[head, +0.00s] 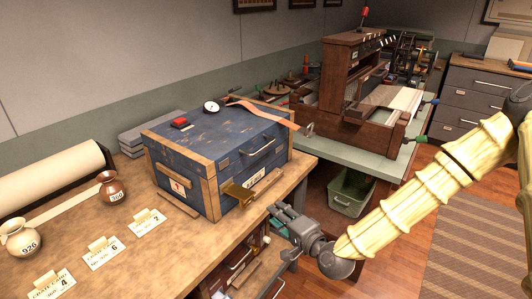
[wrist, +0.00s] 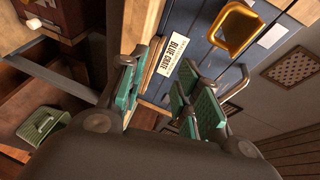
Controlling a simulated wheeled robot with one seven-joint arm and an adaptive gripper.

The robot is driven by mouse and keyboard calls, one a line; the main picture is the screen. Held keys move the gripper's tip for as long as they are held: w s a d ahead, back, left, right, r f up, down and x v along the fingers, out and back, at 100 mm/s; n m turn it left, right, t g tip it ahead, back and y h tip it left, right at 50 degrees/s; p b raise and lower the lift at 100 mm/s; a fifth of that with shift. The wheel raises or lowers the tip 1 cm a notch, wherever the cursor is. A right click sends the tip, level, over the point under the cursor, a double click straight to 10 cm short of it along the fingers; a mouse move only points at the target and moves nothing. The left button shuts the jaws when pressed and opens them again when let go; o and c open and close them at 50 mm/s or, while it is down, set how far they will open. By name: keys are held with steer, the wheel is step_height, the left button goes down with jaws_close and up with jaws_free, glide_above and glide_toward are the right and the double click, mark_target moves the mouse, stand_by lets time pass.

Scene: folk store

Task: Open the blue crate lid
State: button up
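The blue crate (head: 222,180) sits on the wooden workbench with its lid (head: 215,133) closed. The lid has wooden edging and a metal handle (head: 262,148) on its front. A brass hasp-like piece (head: 238,193) sticks out from the crate's front; it also shows in the wrist view (wrist: 238,28). A "BLUE CRATE" label (wrist: 180,56) is on the front. My gripper (head: 283,213) is in front of the crate, right of the brass piece. In the wrist view its green-padded fingers (wrist: 163,97) are apart with nothing between them, facing the crate front.
Jugs (head: 112,188) and numbered cards (head: 102,252) stand on the bench (head: 160,262) at left. A green bin (head: 351,192) sits under the loom table at right.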

mark_target(265, 147)
steer(key=w+d+r+m+t+y, duration=0.15)
steer(key=w+r+t, duration=0.3)
steer(key=r, duration=0.85)
steer(key=shift+m+g, duration=0.35)
steer(key=shift+m, duration=0.1)
steer(key=p+x, duration=0.1)
steer(key=x, duration=1)
steer(key=shift+c, duration=0.2)
jaws_close()
